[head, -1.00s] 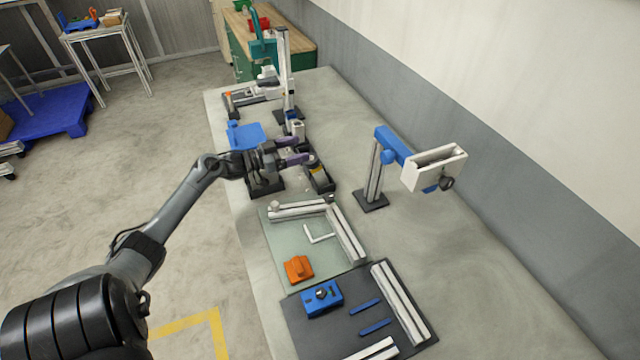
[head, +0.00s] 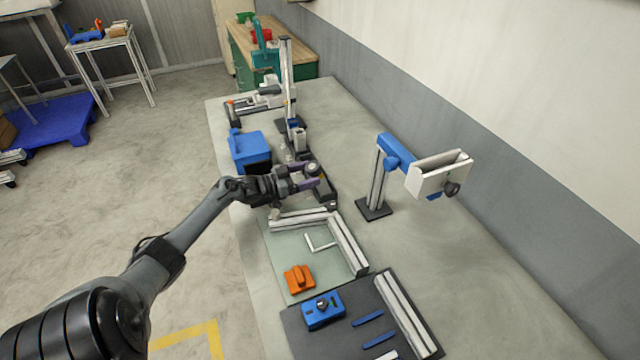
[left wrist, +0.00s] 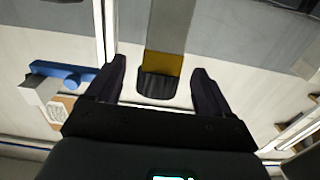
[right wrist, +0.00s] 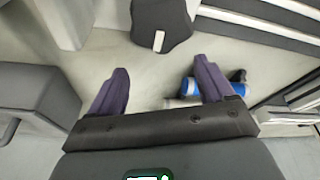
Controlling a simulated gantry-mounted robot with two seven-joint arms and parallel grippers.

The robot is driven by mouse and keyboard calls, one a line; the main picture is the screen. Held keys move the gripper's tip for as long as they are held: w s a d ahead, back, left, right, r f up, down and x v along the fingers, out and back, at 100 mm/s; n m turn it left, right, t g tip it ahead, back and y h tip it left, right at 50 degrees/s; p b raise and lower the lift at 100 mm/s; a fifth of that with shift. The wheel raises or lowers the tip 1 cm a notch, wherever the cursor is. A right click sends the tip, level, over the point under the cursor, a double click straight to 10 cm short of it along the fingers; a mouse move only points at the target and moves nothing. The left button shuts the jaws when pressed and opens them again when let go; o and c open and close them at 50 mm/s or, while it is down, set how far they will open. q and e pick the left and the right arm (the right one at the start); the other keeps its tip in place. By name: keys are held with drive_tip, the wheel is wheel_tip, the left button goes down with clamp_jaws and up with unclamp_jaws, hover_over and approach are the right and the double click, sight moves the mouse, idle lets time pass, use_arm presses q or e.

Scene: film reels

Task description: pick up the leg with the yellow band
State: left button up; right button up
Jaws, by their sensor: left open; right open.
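The leg with the yellow band (left wrist: 164,64) shows in the left wrist view as a grey bar with a yellow band beside its black end cap (left wrist: 157,87). My left gripper (left wrist: 158,72) is open, with one finger on each side of the capped end and visible gaps between. In the head view my left gripper (head: 314,177) is over the black tray (head: 325,197), and it hides most of the leg there. My right gripper (right wrist: 160,76) is open and empty in the right wrist view. It is outside the head view.
A blue bin (head: 250,148) stands left of the tray. A stand with a blue arm and white head (head: 438,174) is to the right. An L-shaped frame (head: 345,240), an orange block (head: 299,279) and a blue block (head: 322,311) lie nearer. The table's right side is mostly clear.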

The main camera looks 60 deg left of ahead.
sight(320, 170)
use_arm(q)
drive_tip(key=shift+w+d+b, duration=0.25)
drive_tip(key=shift+w, duration=0.95)
drive_tip(key=shift+w+d+b, duration=0.2)
drive_tip(key=shift+w, duration=1)
drive_tip(key=shift+r, duration=0.1)
clamp_jaws()
